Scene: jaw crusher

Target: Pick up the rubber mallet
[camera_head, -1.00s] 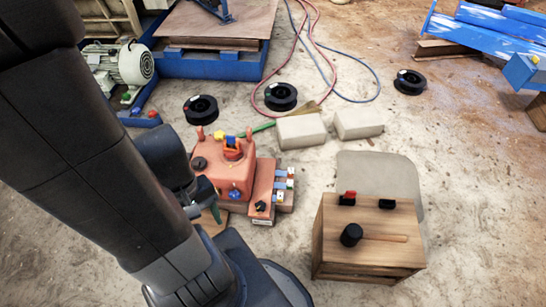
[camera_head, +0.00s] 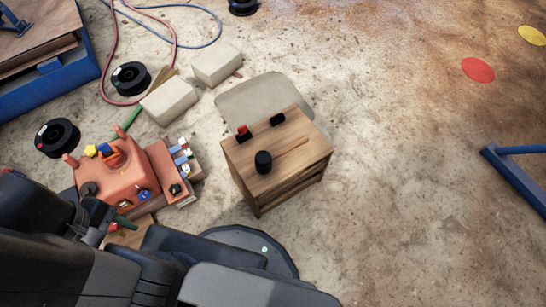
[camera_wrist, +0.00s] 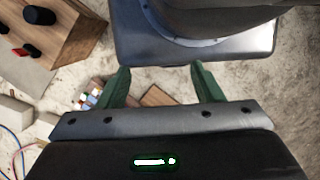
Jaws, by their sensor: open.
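The rubber mallet (camera_head: 263,162), with a black cylindrical head and a pale wooden handle, lies on top of a small wooden cabinet (camera_head: 276,190). Its handle points to the upper right in the head view. In the wrist view the black mallet head (camera_wrist: 39,15) shows at the upper left on the cabinet (camera_wrist: 70,35); the handle is hard to make out there. My gripper (camera_wrist: 160,70) has its two green fingers spread apart with nothing between them. In the head view one green finger shows left of the cabinet, well apart from the mallet.
A red and a black small item (camera_head: 243,133) and another black item (camera_head: 278,119) share the cabinet top. An orange machine (camera_head: 115,180) with coloured knobs stands at left. Pale blocks (camera_head: 170,101), black spools (camera_head: 58,138) and hoses lie behind. Floor right of the cabinet is clear.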

